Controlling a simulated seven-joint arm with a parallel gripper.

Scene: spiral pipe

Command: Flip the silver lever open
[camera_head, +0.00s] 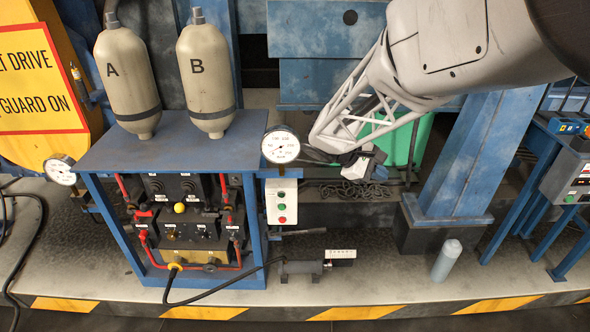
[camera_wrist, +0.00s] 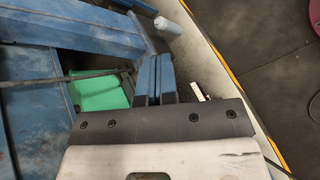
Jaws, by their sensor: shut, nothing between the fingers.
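My gripper (camera_head: 362,165) hangs right of the blue hydraulic frame, in front of a green bin, in the head view. In the wrist view its two fingers (camera_wrist: 154,75) sit close together, shut and empty, touching nothing that I can see. A thin grey bar (camera_head: 300,232) sticks out to the right of the frame, below and left of my gripper; it may be the silver lever, but I cannot be sure. The front panel (camera_head: 190,215) has several small red, yellow and black controls, too small to tell a lever among them.
The blue frame (camera_head: 262,250) carries tanks A (camera_head: 125,80) and B (camera_head: 206,75). A gauge (camera_head: 281,147) stands at its right corner, above a button box (camera_head: 282,202). A dark cylinder (camera_head: 300,268) lies on the floor. The green bin (camera_head: 408,140) and blue post (camera_head: 470,150) stand right.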

